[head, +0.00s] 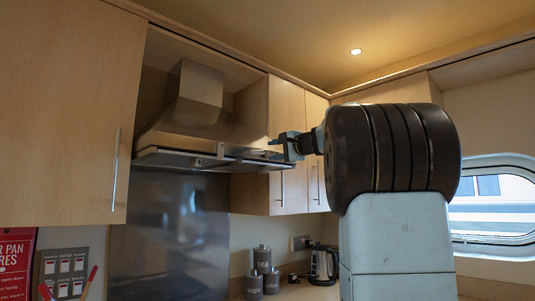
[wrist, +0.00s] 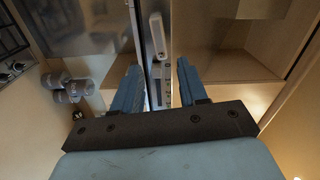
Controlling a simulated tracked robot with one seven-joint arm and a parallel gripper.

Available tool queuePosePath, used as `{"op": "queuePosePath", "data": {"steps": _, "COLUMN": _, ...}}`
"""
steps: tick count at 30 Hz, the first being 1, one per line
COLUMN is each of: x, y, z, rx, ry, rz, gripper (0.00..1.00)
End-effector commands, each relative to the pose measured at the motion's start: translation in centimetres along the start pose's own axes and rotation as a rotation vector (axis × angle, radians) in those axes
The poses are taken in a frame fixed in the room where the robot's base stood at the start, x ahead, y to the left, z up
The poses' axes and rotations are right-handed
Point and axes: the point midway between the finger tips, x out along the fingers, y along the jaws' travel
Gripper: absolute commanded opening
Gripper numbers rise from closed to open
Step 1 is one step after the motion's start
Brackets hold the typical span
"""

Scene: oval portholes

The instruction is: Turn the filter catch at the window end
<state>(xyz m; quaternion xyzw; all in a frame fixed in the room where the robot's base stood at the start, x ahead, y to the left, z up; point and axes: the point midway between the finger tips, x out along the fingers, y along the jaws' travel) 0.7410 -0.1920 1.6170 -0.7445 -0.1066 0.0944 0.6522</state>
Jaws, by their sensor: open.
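The extractor hood (head: 195,128) is steel and hangs between the wall cupboards in the head view. A small pale fitting (head: 220,150) shows on its front edge; I cannot tell if it is a catch. My gripper (head: 283,146) is at the hood's right end, toward the window. In the wrist view my gripper (wrist: 158,74) is open and empty, its two blue-grey fingers apart. A pale grey lever-like catch (wrist: 157,37) lies beyond the fingertips, roughly in line with the gap. No contact shows. My gripper hides part of the hood's right end in the head view.
Cupboard doors (head: 284,110) stand right beside the hood, behind my gripper. A left cupboard (head: 70,110) flanks it. Canisters (head: 262,262) and a kettle (head: 323,264) stand on the counter below. An oval window (head: 492,207) is at the right. Air below the hood is clear.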

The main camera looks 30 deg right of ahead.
Motion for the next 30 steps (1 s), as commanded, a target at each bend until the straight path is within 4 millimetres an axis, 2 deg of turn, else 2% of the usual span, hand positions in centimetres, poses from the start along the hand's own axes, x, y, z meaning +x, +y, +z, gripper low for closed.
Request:
{"op": "queuePosePath", "data": {"steps": 6, "x": -4.4, "y": 0.0, "z": 0.0, "rx": -0.001, "ry": 0.002, "rz": 0.000, "gripper": 0.43}}
{"op": "queuePosePath", "data": {"steps": 13, "x": -7.5, "y": 0.1, "z": 0.0, "rx": 0.000, "ry": 0.000, "rz": 0.001, "gripper": 0.43}}
{"op": "queuePosePath", "data": {"steps": 19, "x": -8.4, "y": 0.2, "z": 0.0, "rx": 0.001, "ry": 0.000, "rz": 0.001, "gripper": 0.43}}
{"op": "queuePosePath", "data": {"steps": 27, "x": -8.5, "y": 0.2, "z": 0.0, "rx": 0.001, "ry": -0.001, "rz": 0.001, "gripper": 0.43}}
{"op": "queuePosePath", "data": {"steps": 30, "x": -8.4, "y": 0.5, "z": 0.5, "rx": -0.004, "ry": -0.007, "rz": 0.012, "gripper": 0.43}}
